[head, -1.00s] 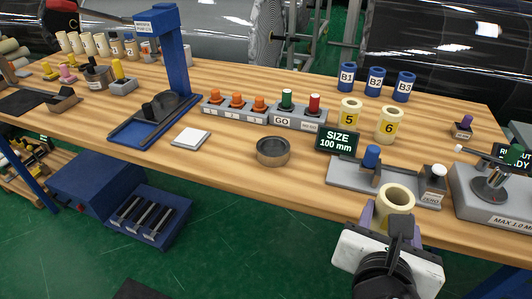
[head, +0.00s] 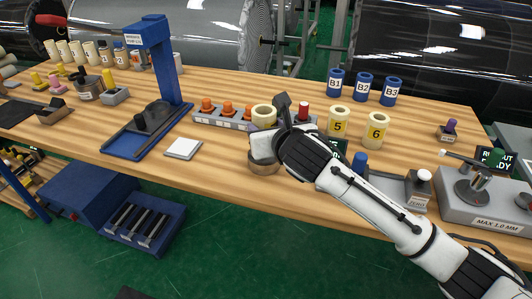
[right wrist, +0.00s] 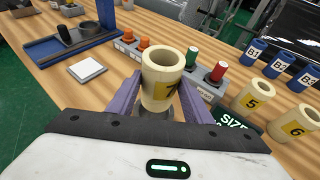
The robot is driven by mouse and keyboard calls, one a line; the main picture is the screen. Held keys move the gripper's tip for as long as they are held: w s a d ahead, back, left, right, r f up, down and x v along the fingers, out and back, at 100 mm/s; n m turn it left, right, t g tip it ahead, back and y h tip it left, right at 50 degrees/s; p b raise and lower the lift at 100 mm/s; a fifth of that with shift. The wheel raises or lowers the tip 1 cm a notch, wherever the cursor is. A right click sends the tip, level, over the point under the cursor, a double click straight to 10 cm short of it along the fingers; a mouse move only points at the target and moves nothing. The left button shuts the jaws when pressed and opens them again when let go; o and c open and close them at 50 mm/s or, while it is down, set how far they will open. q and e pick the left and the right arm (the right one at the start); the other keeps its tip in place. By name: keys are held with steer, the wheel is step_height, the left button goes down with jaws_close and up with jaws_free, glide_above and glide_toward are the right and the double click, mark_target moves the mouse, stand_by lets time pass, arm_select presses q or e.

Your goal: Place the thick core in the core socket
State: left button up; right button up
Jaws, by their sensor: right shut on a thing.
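My right gripper (head: 272,128) is shut on a cream hollow core (head: 263,111). In the right wrist view this core (right wrist: 162,62) stands upright between the purple fingers, with a yellow label that looks like a 7. The round grey-brown socket (head: 262,168) stands on the table under the gripper, partly hidden by it. The core appears to be held above the socket; the exact alignment cannot be told. My left gripper is not in view.
Cores marked 5 (head: 338,121) and 6 (head: 375,131) stand right of the gripper. A button strip (head: 222,119) lies behind the socket. A white pad (head: 183,149) lies to the left. The size display is mostly hidden by my arm.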

steer(key=shift+f, duration=3.2)
steer(key=o, duration=1.1)
steer(key=shift+f, duration=0.15)
steer(key=shift+s+d+r, duration=0.1)
steer(key=shift+s+r, duration=0.1)
steer(key=shift+r, duration=0.05)
steer(key=v, duration=1.1)
steer(key=shift+s+d, duration=0.1)
steer(key=shift+s, duration=0.2)
